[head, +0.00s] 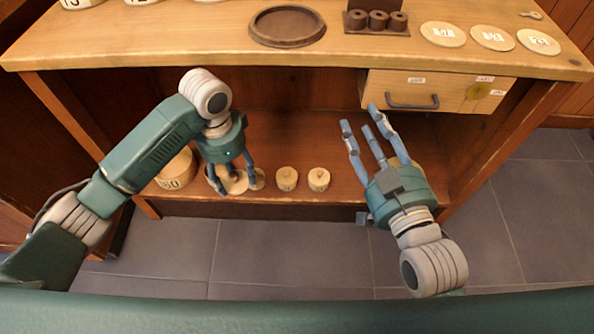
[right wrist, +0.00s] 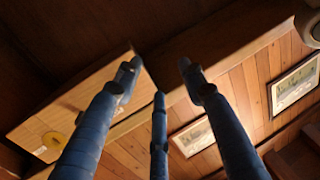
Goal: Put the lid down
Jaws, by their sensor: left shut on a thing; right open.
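My left gripper (head: 233,186) reaches down at the lower shelf and is shut on a pale wooden lid (head: 239,184), partly hidden by its fingers. I cannot tell whether the lid touches the shelf. To the right stand two small knobbed wooden pieces (head: 287,178) (head: 319,179); another pale piece shows right beside the fingers.
The lower shelf (head: 330,150) is bare behind the small pieces. A drawer (head: 450,90) with a dark handle hangs under the worktop at right. On the worktop are an empty round brown tray (head: 287,43), a rack of dark spools (head: 377,22) and three pale labelled discs (head: 492,38).

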